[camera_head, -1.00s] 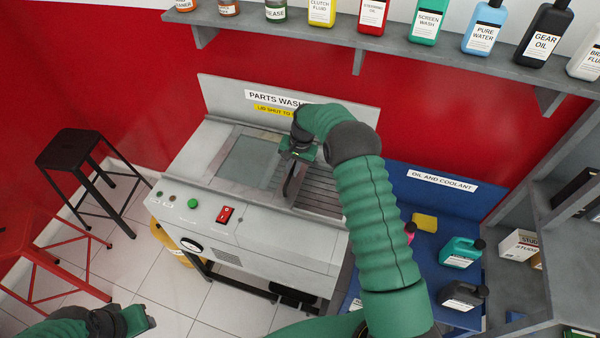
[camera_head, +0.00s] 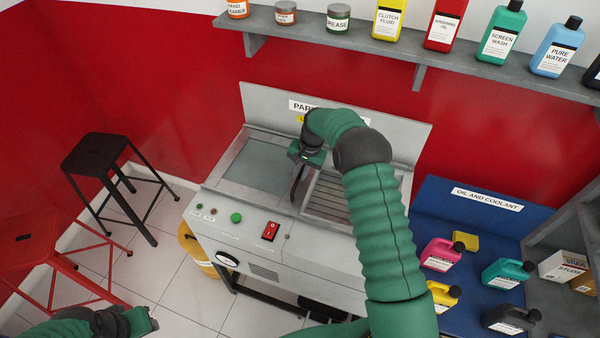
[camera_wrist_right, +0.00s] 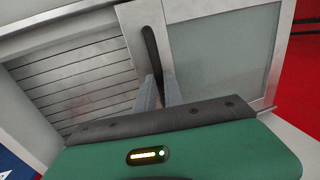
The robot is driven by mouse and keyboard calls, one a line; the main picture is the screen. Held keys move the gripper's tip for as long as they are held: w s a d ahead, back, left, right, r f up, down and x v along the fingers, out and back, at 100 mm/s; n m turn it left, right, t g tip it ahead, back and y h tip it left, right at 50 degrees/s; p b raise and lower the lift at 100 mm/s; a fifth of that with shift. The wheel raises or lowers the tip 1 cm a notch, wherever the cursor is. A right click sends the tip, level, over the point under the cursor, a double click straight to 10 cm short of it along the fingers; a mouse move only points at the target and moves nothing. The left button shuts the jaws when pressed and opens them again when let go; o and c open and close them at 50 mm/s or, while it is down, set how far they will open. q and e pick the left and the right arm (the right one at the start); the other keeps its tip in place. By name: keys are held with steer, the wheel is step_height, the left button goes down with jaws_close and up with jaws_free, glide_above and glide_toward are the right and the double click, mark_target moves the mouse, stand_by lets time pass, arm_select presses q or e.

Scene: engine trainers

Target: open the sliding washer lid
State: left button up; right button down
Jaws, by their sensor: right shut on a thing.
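The washer's sliding lid (camera_head: 257,165) is a glass panel in a metal frame, over the left part of the parts washer. Its dark bar handle (camera_head: 296,188) stands at the lid's right edge. My right gripper (camera_head: 301,168) is shut on this handle, with the arm reaching over from the right. In the wrist view the handle (camera_wrist_right: 150,48) runs up between the fingers, beside the lid glass (camera_wrist_right: 225,50). A slatted tray (camera_head: 330,198) shows uncovered right of the lid. My left gripper (camera_head: 148,320) is low at the left, away from the washer; its jaws are unclear.
A shelf (camera_head: 300,28) with several bottles runs above. A blue bench (camera_head: 425,215) with several coloured jugs stands right of the washer. A black stool (camera_head: 95,150) and a red stool (camera_head: 30,240) stand left. Open floor (camera_head: 165,265) lies between stools and washer.

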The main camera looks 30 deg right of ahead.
steer(key=c, duration=1.7)
jaws_free()
steer(key=shift+o, duration=1.2)
steer(key=shift+s, duration=0.1)
step_height(320, 180, up, 17)
steer(key=s+d+b, duration=0.2)
steer(key=shift+s+f, duration=0.15)
steer(key=shift+f, duration=0.05)
steer(key=s+a+f+n, duration=0.2)
steer(key=s+a, duration=0.3)
steer(key=s, duration=0.3)
steer(key=s+a+f+n+h, duration=0.1)
steer(key=s+a+f+n, duration=0.2)
steer(key=s, duration=0.5)
steer(key=s+a+f+n+t, duration=0.1)
steer(key=s+a+n, duration=0.3)
steer(key=s+a, duration=0.4)
steer(key=shift+s+f+n, duration=0.4)
steer(key=shift+s+f, duration=0.2)
steer(key=shift+f, duration=0.25)
